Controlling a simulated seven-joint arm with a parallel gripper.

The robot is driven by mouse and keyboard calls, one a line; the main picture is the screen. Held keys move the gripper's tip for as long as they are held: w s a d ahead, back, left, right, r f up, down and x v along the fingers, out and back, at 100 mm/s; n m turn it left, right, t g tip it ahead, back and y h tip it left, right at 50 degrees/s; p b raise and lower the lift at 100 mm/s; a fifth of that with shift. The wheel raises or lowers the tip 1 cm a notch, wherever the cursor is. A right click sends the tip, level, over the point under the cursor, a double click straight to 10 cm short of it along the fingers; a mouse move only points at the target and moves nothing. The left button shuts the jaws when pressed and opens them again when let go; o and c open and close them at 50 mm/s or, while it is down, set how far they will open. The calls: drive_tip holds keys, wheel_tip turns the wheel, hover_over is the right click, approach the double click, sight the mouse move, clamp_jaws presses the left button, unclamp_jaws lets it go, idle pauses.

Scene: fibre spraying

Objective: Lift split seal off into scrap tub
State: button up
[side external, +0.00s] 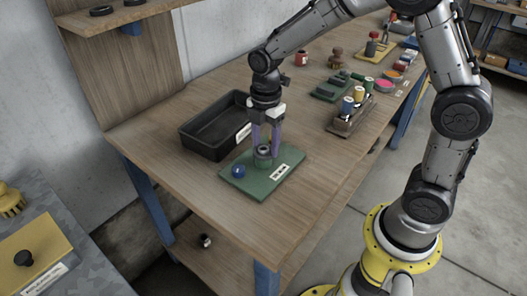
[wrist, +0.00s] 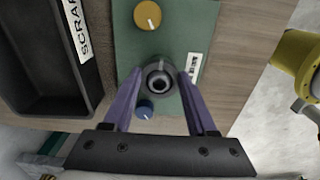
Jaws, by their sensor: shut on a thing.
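The split seal (wrist: 158,82) shows in the wrist view as a dark ring around the top of a grey round fitting on a green board (side external: 287,161). No split can be made out in it. My gripper (side external: 264,147) points straight down over the board, its purple fingers on either side of the ring. In the wrist view my gripper (wrist: 160,76) is shut on the seal, which appears still seated at the fitting. The black scrap tub (side external: 190,140) stands beside the board, at the left in the wrist view, with an empty floor; its label (wrist: 76,30) reads SCRAP.
A blue knob (side external: 238,171) and an orange knob (wrist: 148,15) sit on the board close to the fitting. A wooden rack of spools (side external: 345,122) and a green tray (side external: 327,92) stand farther back. Bare bench lies in front of the tub.

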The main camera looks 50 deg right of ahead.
drive_tip(key=shift+c, duration=0.6)
drive_tip(key=shift+r, duration=0.1)
